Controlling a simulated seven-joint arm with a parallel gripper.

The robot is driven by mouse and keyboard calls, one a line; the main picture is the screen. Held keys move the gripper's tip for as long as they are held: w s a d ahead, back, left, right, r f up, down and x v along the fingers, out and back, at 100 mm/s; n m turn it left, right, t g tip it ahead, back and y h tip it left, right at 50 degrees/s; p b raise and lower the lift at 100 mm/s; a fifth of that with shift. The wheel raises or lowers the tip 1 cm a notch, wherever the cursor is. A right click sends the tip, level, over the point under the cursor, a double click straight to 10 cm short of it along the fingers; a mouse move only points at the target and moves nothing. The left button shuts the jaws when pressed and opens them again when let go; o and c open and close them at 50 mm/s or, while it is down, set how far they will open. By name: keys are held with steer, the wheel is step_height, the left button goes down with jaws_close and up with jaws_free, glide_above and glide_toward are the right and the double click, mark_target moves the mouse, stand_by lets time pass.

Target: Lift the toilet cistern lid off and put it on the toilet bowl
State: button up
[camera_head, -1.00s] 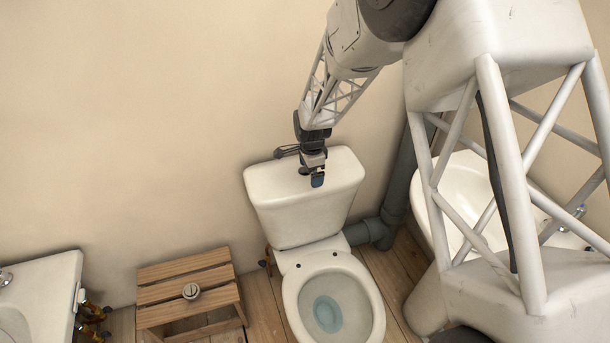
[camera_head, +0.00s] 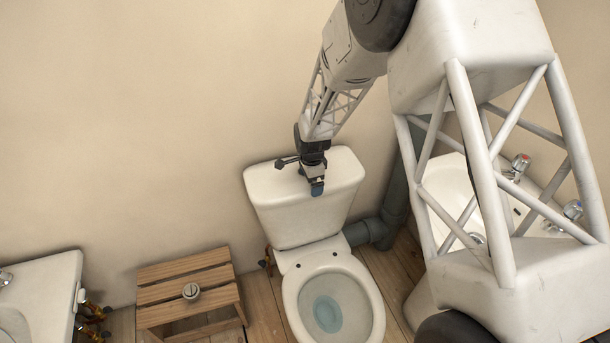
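The white cistern lid (camera_head: 262,179) sits on top of the white cistern (camera_head: 295,223) against the back wall. The toilet bowl (camera_head: 288,293) is below and in front of it, uncovered, with water inside. My gripper (camera_head: 317,189) points down over the middle of the lid, near its front edge.
A grey waste pipe (camera_head: 372,232) runs right of the cistern. Some bare wooden floor (camera_head: 262,305) lies between stool and bowl.

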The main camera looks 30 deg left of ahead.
steer(key=shift+f, duration=1.8)
steer(key=c, duration=1.6)
steer(key=shift+r, duration=0.15)
steer(key=shift+c, duration=0.4)
steer(key=shift+r, duration=0.1)
steer(key=shift+w+r, duration=0.1)
steer(key=shift+r, duration=1.2)
steer(key=s+d+r, duration=0.2)
steer(key=s+d, duration=0.7)
steer(key=s, duration=0.3)
steer(key=shift+s+d, duration=0.35)
